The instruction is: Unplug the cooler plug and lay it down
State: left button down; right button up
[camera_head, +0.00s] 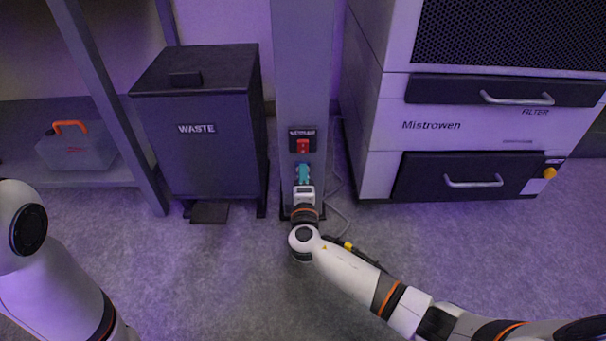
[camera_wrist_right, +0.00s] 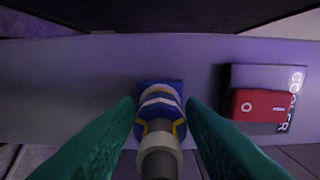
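The cooler plug (camera_wrist_right: 160,110), blue, white and yellow with a grey cable end, sits at a blue socket (camera_wrist_right: 175,87) on the grey post, apparently seated. My right gripper (camera_wrist_right: 162,112) reaches the post with teal fingers on both sides of the plug. Narrow gaps seem to show between the fingertips and the plug, so it looks open around it. In the head view the right gripper (camera_head: 303,173) hides most of the plug. My left arm shows at the left edge, but its gripper is out of view.
A red switch (camera_wrist_right: 262,105) on a plate marked COOLER sits beside the socket. A black WASTE bin (camera_head: 205,150) stands left of the post (camera_head: 302,70), a Mistrowen cabinet (camera_head: 430,135) right. A thin cable lies near the post foot. The front floor is clear.

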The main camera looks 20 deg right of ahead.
jog(key=c, duration=0.7)
jog(key=shift+r+n+p, duration=0.15)
jog(key=shift+n+p, duration=0.5)
jog(key=shift+n, duration=0.75)
jog(key=shift+p, duration=0.3)
jog(key=shift+n+p, duration=0.45)
jog(key=shift+n, duration=0.15)
jog(key=shift+w+n+p, duration=0.1)
jog(key=shift+n+p, duration=0.3)
jog(key=shift+n, duration=0.4)
